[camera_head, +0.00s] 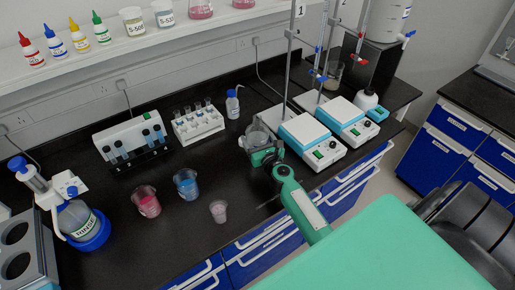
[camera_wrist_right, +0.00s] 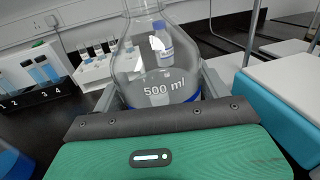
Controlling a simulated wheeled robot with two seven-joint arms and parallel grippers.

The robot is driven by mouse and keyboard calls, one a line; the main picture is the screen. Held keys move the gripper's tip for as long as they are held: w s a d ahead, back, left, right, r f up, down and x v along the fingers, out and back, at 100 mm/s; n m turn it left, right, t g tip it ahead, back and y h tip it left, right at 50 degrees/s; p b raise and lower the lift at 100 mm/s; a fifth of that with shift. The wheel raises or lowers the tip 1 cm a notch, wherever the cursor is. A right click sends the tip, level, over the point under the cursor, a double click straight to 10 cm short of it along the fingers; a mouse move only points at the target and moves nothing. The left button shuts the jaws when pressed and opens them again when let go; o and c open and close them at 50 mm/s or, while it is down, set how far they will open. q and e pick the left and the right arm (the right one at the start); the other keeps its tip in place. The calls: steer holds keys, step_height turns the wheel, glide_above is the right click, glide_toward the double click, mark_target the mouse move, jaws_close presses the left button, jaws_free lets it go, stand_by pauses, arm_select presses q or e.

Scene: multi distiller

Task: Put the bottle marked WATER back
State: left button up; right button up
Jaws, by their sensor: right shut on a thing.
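A small white bottle (camera_head: 232,105) with a blue cap stands upright on the black bench, right of the white tube rack; its label is too small to read in the head view. My right gripper (camera_head: 264,151) is shut on a clear glass flask (camera_head: 258,132), also in the right wrist view (camera_wrist_right: 157,75), where it is marked 500 ml and looks upright between the fingers. Through its glass I see the blue-capped bottle behind, apart from the gripper; its label is not clearly legible. My left gripper is not in view.
Two hotplate stirrers (camera_head: 312,139) with stands are right of the flask. A tube rack (camera_head: 197,121), a red beaker (camera_head: 147,203), a blue beaker (camera_head: 186,184) and a small pink cup (camera_head: 218,211) stand left. A dispenser bottle (camera_head: 80,222) is far left. Dropper bottles line the shelf.

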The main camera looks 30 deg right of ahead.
steer(key=shift+f+b, duration=1.45)
steer(key=shift+f, duration=0.4)
steer(key=shift+f, duration=0.15)
steer(key=o, duration=1.6)
steer(key=shift+s, duration=0.35)
steer(key=s, duration=0.3)
steer(key=s+a, duration=0.1)
steer(key=s, duration=0.3)
steer(key=s+a+b, duration=0.1)
steer(key=s, duration=0.3)
steer(key=shift+s, duration=0.15)
